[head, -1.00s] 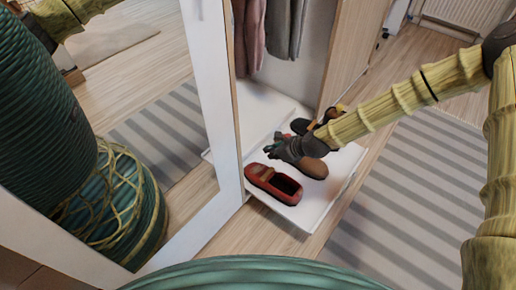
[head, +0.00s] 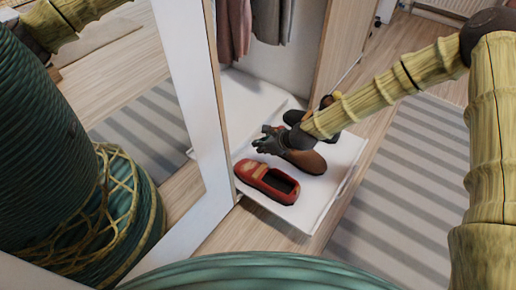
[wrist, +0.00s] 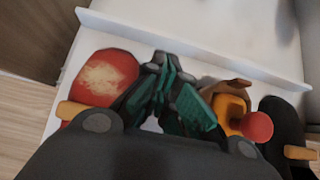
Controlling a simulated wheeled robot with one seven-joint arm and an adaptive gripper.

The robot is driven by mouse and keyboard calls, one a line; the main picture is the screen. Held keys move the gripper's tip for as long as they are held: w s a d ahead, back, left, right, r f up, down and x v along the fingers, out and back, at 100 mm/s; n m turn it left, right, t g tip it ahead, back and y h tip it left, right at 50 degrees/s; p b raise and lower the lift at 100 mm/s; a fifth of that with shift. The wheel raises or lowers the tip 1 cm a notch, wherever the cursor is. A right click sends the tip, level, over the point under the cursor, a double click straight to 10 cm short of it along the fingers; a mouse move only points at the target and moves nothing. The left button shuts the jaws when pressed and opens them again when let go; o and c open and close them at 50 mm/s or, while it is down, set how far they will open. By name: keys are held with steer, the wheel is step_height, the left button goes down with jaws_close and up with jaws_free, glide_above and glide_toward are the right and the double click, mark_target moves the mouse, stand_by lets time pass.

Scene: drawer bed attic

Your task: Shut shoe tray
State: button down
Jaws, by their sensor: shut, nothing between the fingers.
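The white shoe tray (head: 310,212) is pulled out from the bottom of the wardrobe, over the floor. A red shoe (head: 267,183) lies near its front left, and a brown shoe (head: 308,163) and a dark shoe (head: 328,113) lie farther right. My gripper (head: 262,138) is shut and empty, above the tray behind the red shoe, pointing left toward the wardrobe opening. In the wrist view my gripper (wrist: 165,70) has its green fingers together, near a low white ledge (wrist: 205,48) across the tray. Whether it touches the ledge is unclear.
A mirrored door with a white frame (head: 192,110) stands left of the tray. A wooden side panel (head: 343,45) borders the wardrobe on the right. Clothes (head: 270,20) hang above the tray. A striped rug (head: 400,190) lies on the clear floor at right.

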mark_target(249, 156)
steer(key=b+x, duration=0.4)
steer(key=x, duration=0.3)
steer(key=shift+a+f, duration=0.15)
steer(key=shift+f, duration=0.1)
steer(key=shift+w+a+f, duration=0.15)
steer(key=shift+w, duration=0.05)
steer(key=shift+w+a, duration=0.1)
